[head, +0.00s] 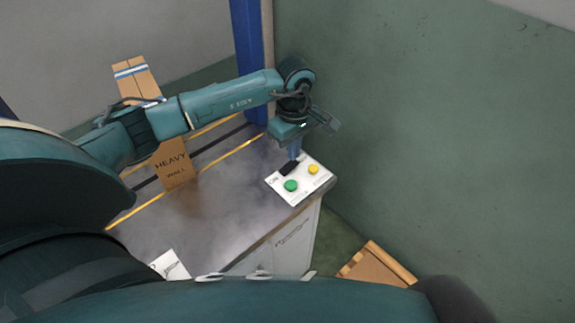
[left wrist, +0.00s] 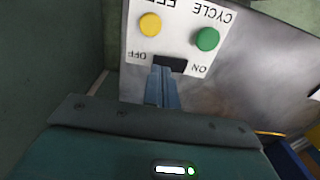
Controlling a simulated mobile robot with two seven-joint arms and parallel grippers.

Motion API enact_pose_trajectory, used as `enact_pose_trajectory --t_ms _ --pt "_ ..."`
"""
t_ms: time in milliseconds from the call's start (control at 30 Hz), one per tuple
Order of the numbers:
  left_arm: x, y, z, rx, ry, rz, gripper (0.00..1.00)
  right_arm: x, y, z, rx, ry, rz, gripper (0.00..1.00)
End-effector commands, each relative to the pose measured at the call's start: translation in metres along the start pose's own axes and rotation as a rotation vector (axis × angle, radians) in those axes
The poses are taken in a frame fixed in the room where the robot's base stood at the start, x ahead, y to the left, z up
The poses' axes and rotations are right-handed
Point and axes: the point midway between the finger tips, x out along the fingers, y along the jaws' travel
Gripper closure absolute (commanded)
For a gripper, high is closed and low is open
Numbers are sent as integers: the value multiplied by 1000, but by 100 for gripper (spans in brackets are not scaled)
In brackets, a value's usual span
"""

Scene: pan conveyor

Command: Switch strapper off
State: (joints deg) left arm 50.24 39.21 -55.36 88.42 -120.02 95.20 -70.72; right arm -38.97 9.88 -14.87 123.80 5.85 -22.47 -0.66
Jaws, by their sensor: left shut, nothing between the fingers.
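The strapper's white control panel (head: 320,181) sits on the corner of the grey machine top. It carries a green button (head: 291,186), a yellow button (head: 313,169) and a black switch (head: 287,170). In the left wrist view the switch (left wrist: 176,65) lies between the printed words OFF on the left and ON on the right. My left gripper (head: 294,155) is shut and empty, pointing down at the switch. In the wrist view its fingertips (left wrist: 163,70) overlap the switch's OFF-side half; I cannot tell if they touch it. My right gripper is not in view.
The machine top (head: 215,215) has yellow-edged tracks. A cardboard piece marked HEAVY WALL (head: 173,170) stands on it. A blue post (head: 247,45) rises behind. A green wall (head: 430,130) stands to the right. A wooden object (head: 377,264) lies low at right.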

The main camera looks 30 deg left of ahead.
Motion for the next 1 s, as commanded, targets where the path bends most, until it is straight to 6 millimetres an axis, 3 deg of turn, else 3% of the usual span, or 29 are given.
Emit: enact_pose_trajectory --t_ms 1000 --pt "6 0 0 0 0 0 100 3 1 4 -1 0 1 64"
